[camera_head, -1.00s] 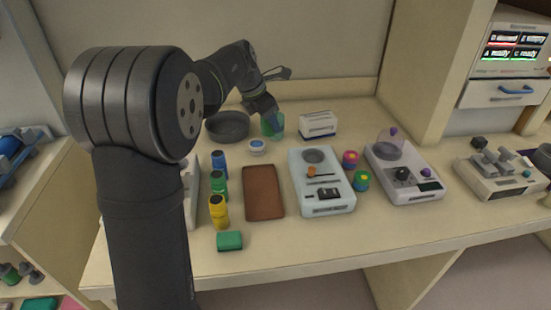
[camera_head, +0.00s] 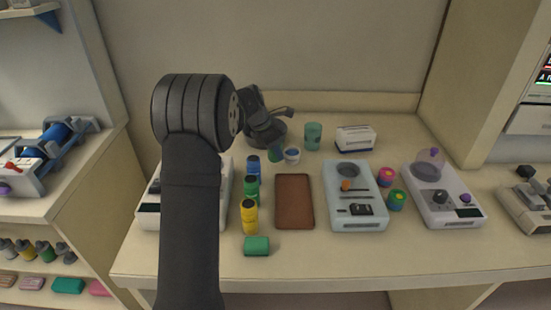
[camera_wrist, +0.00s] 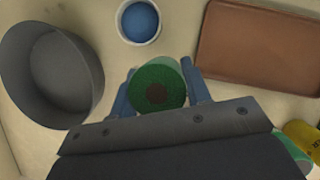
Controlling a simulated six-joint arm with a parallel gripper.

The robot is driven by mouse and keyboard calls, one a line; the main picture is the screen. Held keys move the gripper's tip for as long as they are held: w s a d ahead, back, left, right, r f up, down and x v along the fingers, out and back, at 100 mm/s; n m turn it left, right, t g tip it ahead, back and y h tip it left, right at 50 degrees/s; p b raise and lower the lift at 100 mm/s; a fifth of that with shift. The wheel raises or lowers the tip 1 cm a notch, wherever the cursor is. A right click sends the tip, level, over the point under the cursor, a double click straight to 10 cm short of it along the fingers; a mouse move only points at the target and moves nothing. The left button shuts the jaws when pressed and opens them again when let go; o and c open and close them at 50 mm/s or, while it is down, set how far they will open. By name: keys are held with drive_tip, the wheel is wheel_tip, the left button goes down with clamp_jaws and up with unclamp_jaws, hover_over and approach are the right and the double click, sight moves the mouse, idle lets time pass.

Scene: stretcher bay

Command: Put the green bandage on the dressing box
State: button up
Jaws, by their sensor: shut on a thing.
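The green bandage (camera_wrist: 160,82), a roll with a brown core, sits between the two blue fingers of my gripper (camera_wrist: 157,92) in the wrist view. My gripper is shut on it. In the head view the bandage (camera_head: 276,154) shows as a small green patch under my gripper (camera_head: 272,146), just left of the blue-topped white jar. The dressing box (camera_head: 355,139), white with a dark blue lower band, stands at the back of the bench, to the right of my gripper and apart from it.
A teal cup (camera_head: 313,136) stands between the jar (camera_head: 292,156) and the box. A dark round pan (camera_wrist: 52,78) is beside my gripper. A brown tray (camera_head: 294,202), several bottles (camera_head: 249,216), a green block (camera_head: 256,246) and a pale device (camera_head: 355,210) lie nearer the front.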

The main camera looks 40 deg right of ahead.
sight(275, 158)
drive_tip(key=shift+f, duration=2)
drive_tip(key=o, duration=0.7)
drive_tip(key=shift+f, duration=0.15)
drive_tip(key=v, duration=1.1)
drive_tip(key=o, duration=0.4)
drive_tip(key=shift+w+a+r, duration=0.1)
drive_tip(key=shift+a+r, duration=0.1)
drive_tip(key=shift+r, duration=0.45)
drive_tip(key=shift+c, duration=0.2)
